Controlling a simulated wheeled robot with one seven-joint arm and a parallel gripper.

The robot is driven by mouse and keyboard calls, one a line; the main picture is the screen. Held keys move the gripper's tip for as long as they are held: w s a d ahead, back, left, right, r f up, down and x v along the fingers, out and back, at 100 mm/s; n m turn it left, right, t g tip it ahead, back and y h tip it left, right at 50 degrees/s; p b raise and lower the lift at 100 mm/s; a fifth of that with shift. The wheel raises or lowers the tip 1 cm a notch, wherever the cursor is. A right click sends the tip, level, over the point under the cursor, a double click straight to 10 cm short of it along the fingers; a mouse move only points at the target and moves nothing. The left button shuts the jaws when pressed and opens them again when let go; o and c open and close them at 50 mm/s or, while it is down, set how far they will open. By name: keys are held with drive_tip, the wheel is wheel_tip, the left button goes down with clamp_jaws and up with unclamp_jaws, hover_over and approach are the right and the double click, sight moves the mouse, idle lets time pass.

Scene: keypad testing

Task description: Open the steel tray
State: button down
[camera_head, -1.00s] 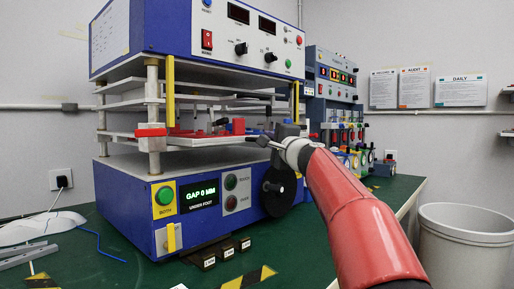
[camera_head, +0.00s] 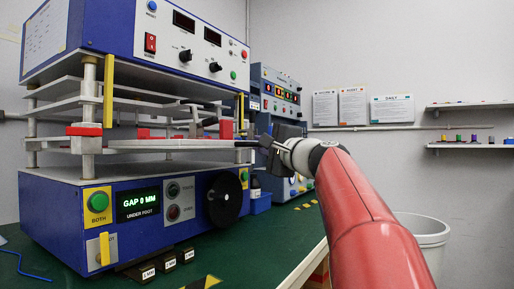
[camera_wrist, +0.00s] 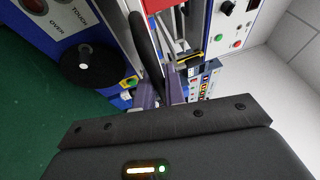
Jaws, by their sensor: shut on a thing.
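The steel tray (camera_head: 175,144) is a thin pale plate at mid height in the blue and white press. It sticks out past the press front toward the right. My gripper (camera_head: 264,143) is at the tray's right end, shut on its dark handle. In the wrist view the handle is a long dark bar (camera_wrist: 146,45) running between the fingers (camera_wrist: 162,94). The exact contact is partly hidden by the gripper body.
The press (camera_head: 150,205) has a green button, a "GAP 0 MM" display and a black handwheel (camera_head: 224,198) below the tray. A second blue instrument (camera_head: 275,95) stands behind. A bin (camera_head: 425,240) stands at the right, past the green table's edge. Wall shelves are at far right.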

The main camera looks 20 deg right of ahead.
drive_tip(key=shift+f, duration=0.1)
drive_tip(key=c, duration=1.5)
unclamp_jaws()
drive_tip(key=b+v, duration=0.1)
drive_tip(key=v, duration=0.6)
drive_tip(key=shift+s+d, duration=0.1)
drive_tip(key=shift+s, duration=0.25)
